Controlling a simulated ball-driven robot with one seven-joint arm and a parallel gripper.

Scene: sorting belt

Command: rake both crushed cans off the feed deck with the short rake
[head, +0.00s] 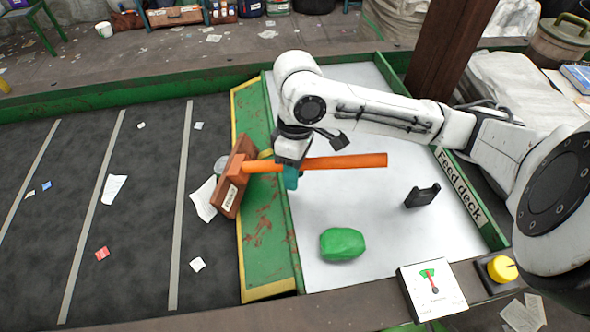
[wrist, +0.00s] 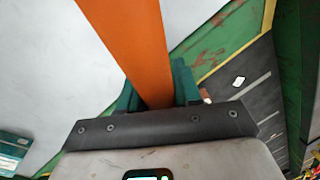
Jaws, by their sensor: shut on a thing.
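The short rake has an orange handle (head: 345,162) and a brown head (head: 235,177) with a label. My gripper (head: 290,177) is shut on the handle near the head; the wrist view shows the handle (wrist: 143,50) between the teal fingers. The head is tilted over the belt-side edge of the green sill, left of the white feed deck (head: 390,262). A green crumpled lump (head: 342,244), seemingly a crushed can, lies on the deck's near part, apart from the rake.
A black bracket (head: 422,197) stands on the deck's right side. The dark belt (head: 140,225) at left carries paper scraps. A gauge box (head: 432,290) and yellow button (head: 502,268) sit at the near rail. A brown post (head: 445,50) rises at the back.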

